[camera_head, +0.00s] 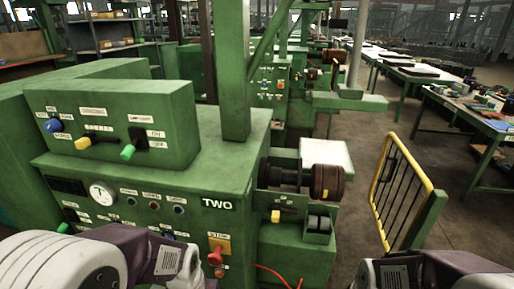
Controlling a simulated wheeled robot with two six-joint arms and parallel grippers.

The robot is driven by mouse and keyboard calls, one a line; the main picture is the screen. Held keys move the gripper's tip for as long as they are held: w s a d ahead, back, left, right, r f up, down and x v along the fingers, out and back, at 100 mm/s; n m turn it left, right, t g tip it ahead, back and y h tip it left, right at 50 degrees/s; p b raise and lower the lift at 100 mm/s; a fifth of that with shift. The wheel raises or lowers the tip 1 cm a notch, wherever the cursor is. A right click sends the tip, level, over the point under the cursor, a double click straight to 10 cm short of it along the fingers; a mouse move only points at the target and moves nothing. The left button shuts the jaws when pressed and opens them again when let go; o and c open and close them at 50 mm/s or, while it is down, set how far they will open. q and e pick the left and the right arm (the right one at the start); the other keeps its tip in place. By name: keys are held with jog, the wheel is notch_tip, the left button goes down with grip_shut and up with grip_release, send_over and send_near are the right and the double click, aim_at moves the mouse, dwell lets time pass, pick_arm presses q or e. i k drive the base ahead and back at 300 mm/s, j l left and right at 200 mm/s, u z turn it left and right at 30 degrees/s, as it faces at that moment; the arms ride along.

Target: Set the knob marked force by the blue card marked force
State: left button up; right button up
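A green control box (170,105) stands on the machine marked TWO (218,204). At its left end is a blue knob (53,125) with small white labels around it, too small to read surely. Beside it are a lever with a yellow tip (83,143) and a lever with a green tip (127,152). I cannot make out a blue card marked force. Parts of my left arm and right arm show at the bottom edge, in front of and below the box. No fingers of either gripper show.
The machine front carries a round dial (103,193), small buttons and a red knob (215,257) by a yellow plate. A green post rises behind the box. A yellow guard rail (404,190) stands at right. Tables (440,75) with loose things line the far right; the floor between is open.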

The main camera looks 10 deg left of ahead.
aim_at(53, 125)
jog(key=u, duration=1.35)
jog(key=i, duration=0.05)
